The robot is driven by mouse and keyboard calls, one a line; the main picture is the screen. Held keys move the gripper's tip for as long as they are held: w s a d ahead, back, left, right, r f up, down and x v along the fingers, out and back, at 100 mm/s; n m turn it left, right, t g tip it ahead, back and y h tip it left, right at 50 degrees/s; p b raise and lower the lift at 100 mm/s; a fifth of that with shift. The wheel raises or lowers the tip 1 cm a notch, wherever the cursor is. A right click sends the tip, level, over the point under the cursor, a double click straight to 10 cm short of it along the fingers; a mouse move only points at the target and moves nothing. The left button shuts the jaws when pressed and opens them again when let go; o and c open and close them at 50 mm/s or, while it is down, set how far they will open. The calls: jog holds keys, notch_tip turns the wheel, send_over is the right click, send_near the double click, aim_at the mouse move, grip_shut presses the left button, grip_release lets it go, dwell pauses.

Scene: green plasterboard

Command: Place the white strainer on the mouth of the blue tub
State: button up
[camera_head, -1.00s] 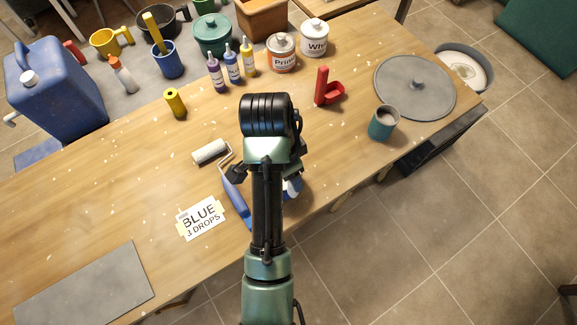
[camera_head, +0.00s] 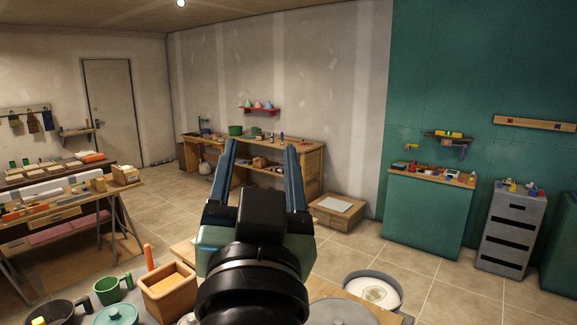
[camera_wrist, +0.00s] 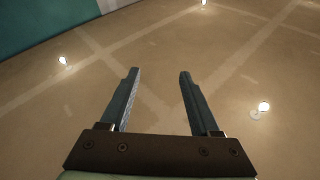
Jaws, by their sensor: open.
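My gripper (camera_head: 261,145) is raised in the middle of the head view, its two blue fingers pointing up and apart. In the wrist view it also shows open and empty (camera_wrist: 159,73), with no object between the fingers. I cannot make out a white strainer or a blue tub for certain in either current view. Small coloured cone shapes (camera_head: 258,105) sit on a red wall shelf at the far wall, too small to identify.
A wooden box (camera_head: 167,289), a green mug (camera_head: 113,289) and a teal lidded pot (camera_head: 116,316) are on the near table. A far workbench (camera_head: 300,160), a green cabinet (camera_head: 428,215) and a grey drawer unit (camera_head: 510,230) stand beyond. Open tiled floor lies between.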

jog(key=s+d+r+n+t+h, duration=0.1)
jog(key=s+d+r+t, duration=0.1)
jog(key=s+r+t, duration=0.3)
jog(key=s+r, duration=0.4)
jog(key=r, duration=0.2)
jog(key=shift+s+d+r, duration=0.15)
jog(key=shift+s+d, duration=0.25)
